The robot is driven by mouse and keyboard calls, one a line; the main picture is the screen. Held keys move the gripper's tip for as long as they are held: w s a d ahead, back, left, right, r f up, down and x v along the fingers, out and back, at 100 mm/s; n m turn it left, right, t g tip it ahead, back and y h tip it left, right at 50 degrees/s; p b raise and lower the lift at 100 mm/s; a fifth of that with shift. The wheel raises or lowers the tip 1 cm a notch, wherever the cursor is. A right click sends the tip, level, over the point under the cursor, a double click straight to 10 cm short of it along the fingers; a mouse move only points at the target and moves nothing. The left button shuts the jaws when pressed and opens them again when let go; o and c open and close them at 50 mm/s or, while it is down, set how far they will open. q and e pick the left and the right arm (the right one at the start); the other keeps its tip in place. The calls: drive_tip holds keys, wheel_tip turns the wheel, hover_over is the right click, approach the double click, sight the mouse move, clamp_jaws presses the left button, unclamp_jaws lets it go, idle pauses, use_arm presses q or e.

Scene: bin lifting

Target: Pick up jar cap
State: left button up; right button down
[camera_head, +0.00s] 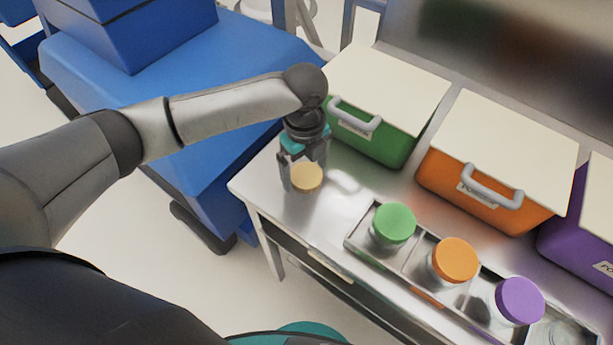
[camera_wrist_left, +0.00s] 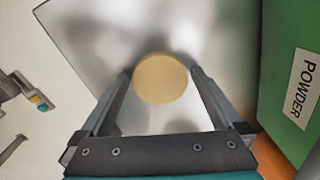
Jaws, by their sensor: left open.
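A round tan jar cap (camera_head: 307,176) is at the left end of the metal table. It also shows in the left wrist view (camera_wrist_left: 160,78), where it lies between the fingers near their tips, with a gap that is hard to judge on each side. My left gripper (camera_head: 303,184) is open and points down over the table at the cap. What lies under the cap is hidden. My right gripper does not show.
The metal table (camera_head: 270,194) carries a tray (camera_head: 357,237) of jars with green (camera_head: 394,223), orange (camera_head: 456,260) and purple (camera_head: 520,300) caps. Green (camera_head: 375,143), orange (camera_head: 470,190) and purple (camera_head: 585,245) bins stand behind. A blue cart (camera_head: 205,150) is at left.

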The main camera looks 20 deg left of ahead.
use_arm(q)
drive_tip(key=c, duration=1.1)
drive_tip(key=shift+r, duration=0.15)
